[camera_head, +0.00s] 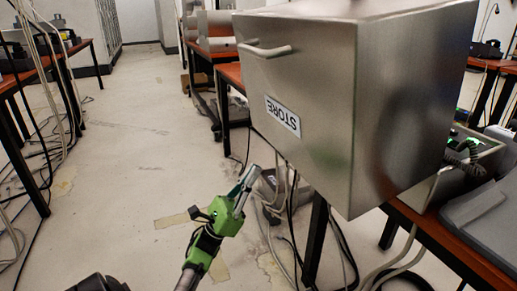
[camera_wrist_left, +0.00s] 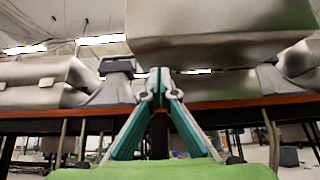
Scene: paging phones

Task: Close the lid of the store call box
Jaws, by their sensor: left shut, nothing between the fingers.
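The store call box lid (camera_head: 335,105) is a large brushed-metal cover standing raised and open. The box's open base (camera_head: 488,158) shows partly at the right, with wiring and green lights; the lid hides the rest. My left gripper (camera_head: 246,190) is shut and empty, below and left of the lid, apart from it. In the left wrist view the closed fingertips (camera_wrist_left: 160,78) point at the lid's metal underside (camera_wrist_left: 220,35) above.
A wooden table edge (camera_head: 440,235) with black legs runs under the box, with loose cables hanging below. A grey phone unit (camera_head: 485,220) lies at the right. More tables with equipment stand behind and at the left. The pale floor (camera_head: 125,150) at left is mostly clear.

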